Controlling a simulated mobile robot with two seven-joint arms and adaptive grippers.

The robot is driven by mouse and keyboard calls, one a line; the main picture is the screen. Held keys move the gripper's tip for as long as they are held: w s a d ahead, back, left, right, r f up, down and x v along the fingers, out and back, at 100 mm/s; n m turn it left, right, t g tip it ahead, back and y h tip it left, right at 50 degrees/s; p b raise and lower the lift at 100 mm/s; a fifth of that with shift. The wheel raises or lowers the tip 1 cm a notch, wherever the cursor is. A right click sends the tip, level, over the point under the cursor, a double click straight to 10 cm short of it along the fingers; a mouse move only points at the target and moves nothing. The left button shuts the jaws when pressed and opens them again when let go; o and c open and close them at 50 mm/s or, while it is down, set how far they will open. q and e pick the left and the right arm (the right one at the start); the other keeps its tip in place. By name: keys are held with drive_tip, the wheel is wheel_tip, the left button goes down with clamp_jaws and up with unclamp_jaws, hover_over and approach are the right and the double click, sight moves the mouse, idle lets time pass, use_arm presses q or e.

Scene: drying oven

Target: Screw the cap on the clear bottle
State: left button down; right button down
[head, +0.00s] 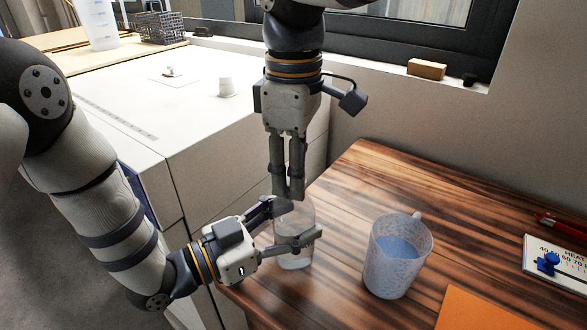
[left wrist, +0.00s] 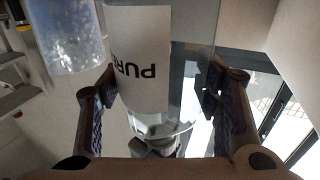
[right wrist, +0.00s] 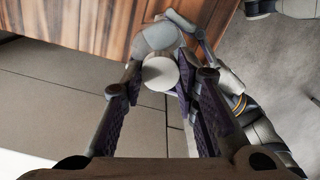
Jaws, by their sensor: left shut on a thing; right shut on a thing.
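The clear bottle (head: 296,258) stands upright at the near left part of the wooden table. My left gripper (head: 297,222) is shut around its upper body from the left. In the left wrist view the bottle (left wrist: 143,60), with a white "PURE" label, is between the two fingers. My right gripper (head: 288,194) points straight down over the bottle's top. In the right wrist view the round white cap (right wrist: 160,73) is between its fingertips, in line with the bottle. The fingers hide the cap in the head view. I cannot tell whether the cap touches the bottle's neck.
A speckled mug (head: 398,262) with bluish liquid stands to the right of the bottle. An orange sheet (head: 470,309) lies at the near right. A white cabinet (head: 215,135) with a small white cup (head: 226,87) is at the back left. The table behind the mug is clear.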

drive_tip(key=m, duration=0.9)
drive_tip(key=c, duration=1.2)
unclamp_jaws()
use_arm(q)
drive_tip(key=shift+c, duration=2.2)
unclamp_jaws()
use_arm(e)
wheel_tip(320, 180, up, 12)
drive_tip(key=shift+f, duration=0.1)
